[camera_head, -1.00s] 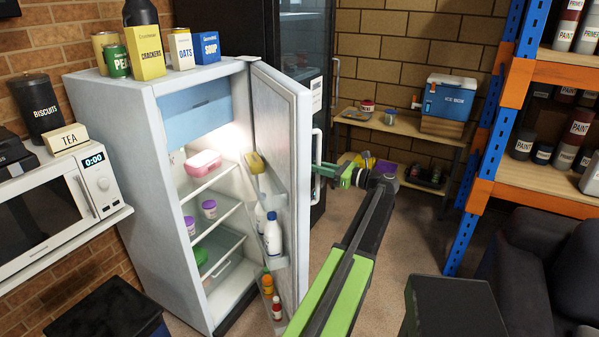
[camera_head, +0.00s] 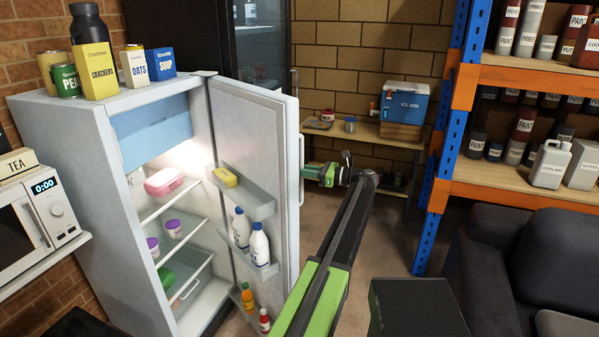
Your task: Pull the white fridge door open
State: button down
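The white fridge (camera_head: 75,130) stands at left with its white door (camera_head: 280,190) swung wide open. The door is hinged on the fridge's right side and its inner shelves face me. A strip of the white door handle (camera_head: 301,168) shows past the door's free edge. My gripper (camera_head: 305,170) is at this handle, on the outer side of the door. Its fingertips are mostly hidden by the door edge, so I cannot tell whether they are closed around the handle.
Door shelves hold white bottles (camera_head: 241,229) and a yellow item (camera_head: 226,177). Cans and boxes stand on the fridge top. A microwave (camera_head: 40,215) is at left, a blue-and-orange rack (camera_head: 442,150) and a dark sofa (camera_head: 520,260) at right. Some floor is clear between door and rack.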

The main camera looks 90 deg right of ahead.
jog(key=c, duration=1.4)
grip_release()
jog(key=shift+w, duration=0.1)
jog(key=shift+o, duration=0.2)
jog(key=v, duration=1.7)
jog(key=shift+s, duration=0.3)
